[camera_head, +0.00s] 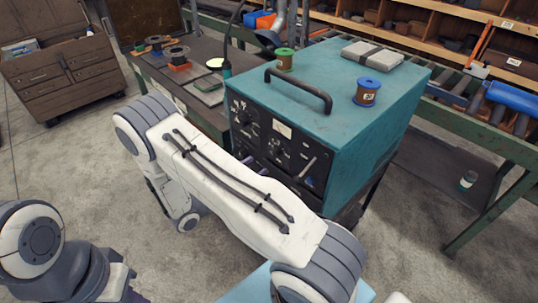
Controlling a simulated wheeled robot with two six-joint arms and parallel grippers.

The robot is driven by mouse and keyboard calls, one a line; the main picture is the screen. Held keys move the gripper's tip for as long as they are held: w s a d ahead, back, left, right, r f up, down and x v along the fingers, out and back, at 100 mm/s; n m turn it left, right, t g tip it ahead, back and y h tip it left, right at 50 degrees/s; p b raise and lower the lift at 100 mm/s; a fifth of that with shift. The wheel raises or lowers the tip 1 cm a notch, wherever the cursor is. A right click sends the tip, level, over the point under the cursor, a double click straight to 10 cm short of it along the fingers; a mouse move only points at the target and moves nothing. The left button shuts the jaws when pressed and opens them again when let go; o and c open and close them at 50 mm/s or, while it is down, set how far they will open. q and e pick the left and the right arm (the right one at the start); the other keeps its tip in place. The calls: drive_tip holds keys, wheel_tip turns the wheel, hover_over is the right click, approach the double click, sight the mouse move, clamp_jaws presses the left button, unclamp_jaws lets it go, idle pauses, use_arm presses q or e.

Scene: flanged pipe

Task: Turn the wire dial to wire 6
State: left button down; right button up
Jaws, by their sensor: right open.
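The teal welding machine (340,100) stands on a stand at centre, its dark front panel (262,138) facing left and toward me. A round dial (246,108) with marks around it is at the panel's upper left; more knobs sit lower right. The labels are too small to read, so I cannot tell which dial is for wire or its setting. My right arm crosses in front of the panel and hides its lower part. Only a little of my right gripper (248,161) shows, dark, between arm and panel; it is open. My left gripper is out of view.
A green spool (285,60), a blue spool (367,92), a grey block (372,55) and a handle (298,88) are on the machine's top. A side table (205,50) with spools stands behind left. A roller conveyor (475,110) is at right.

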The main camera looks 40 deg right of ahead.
sight(273, 155)
drive_tip(key=d, duration=0.2)
drive_tip(key=d+p, duration=0.1)
drive_tip(key=d, duration=0.1)
drive_tip(key=d+p, duration=0.1)
drive_tip(key=d, duration=0.2)
drive_tip(key=shift+w, duration=0.25)
clamp_jaws()
